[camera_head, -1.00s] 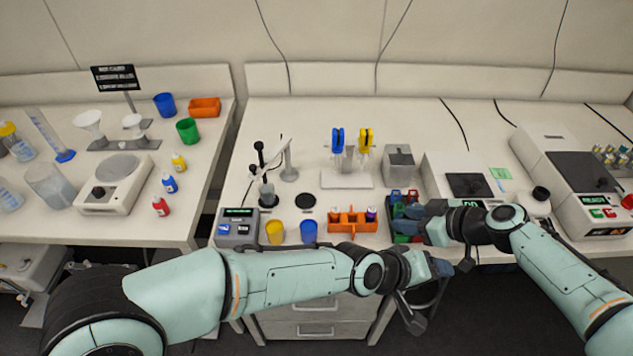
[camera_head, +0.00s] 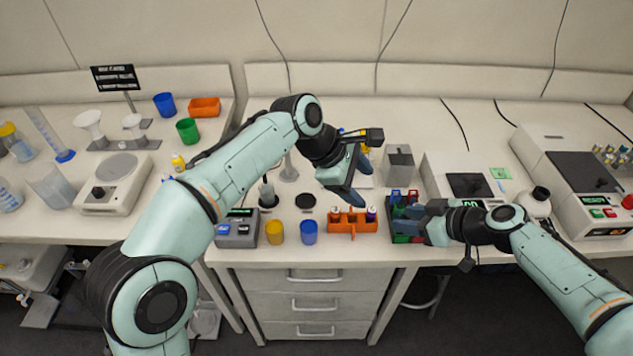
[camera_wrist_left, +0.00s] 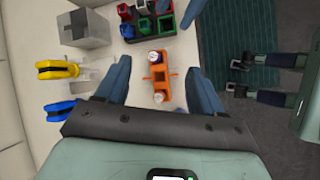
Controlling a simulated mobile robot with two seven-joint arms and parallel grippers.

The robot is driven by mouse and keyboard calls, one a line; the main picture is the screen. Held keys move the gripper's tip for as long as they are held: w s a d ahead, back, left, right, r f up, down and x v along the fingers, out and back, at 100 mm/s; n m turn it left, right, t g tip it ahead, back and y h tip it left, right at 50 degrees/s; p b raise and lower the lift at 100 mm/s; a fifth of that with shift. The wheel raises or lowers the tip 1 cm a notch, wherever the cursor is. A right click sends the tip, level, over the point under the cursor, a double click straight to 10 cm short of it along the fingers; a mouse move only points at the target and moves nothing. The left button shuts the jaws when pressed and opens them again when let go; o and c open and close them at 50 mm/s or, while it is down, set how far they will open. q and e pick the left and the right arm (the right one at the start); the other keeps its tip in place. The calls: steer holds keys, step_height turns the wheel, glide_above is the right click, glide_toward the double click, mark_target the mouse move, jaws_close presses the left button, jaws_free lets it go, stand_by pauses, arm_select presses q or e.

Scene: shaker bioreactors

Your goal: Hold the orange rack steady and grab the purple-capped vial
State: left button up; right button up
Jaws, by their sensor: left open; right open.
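The orange rack (camera_head: 352,227) stands near the front edge of the bench. The purple-capped vial (camera_head: 371,212) stands upright at its right end, and another vial (camera_head: 335,213) is at its left end. My left gripper (camera_head: 347,190) is open and empty above the rack, pointing down.
The dark tray with coloured blocks (camera_head: 396,233) is just right of the rack. A blue cup (camera_head: 309,232) and yellow cup (camera_head: 275,232) stand to its left. A grey box (camera_head: 398,165) is behind the tray. My left arm partly hides the blue and yellow tools.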

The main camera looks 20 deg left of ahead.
mark_target(337, 217)
arm_select(q)
steer(key=w+a+f+n+g+y, duration=0.2)
steer(key=a+f+n, duration=0.25)
steer(key=a, duration=0.45)
steer(key=x, duration=1.3)
steer(key=shift+s+d+f, duration=0.1)
steer(key=shift+d, duration=0.15)
steer(key=c, duration=1.1)
arm_select(e)
steer(key=shift+o, duration=0.3)
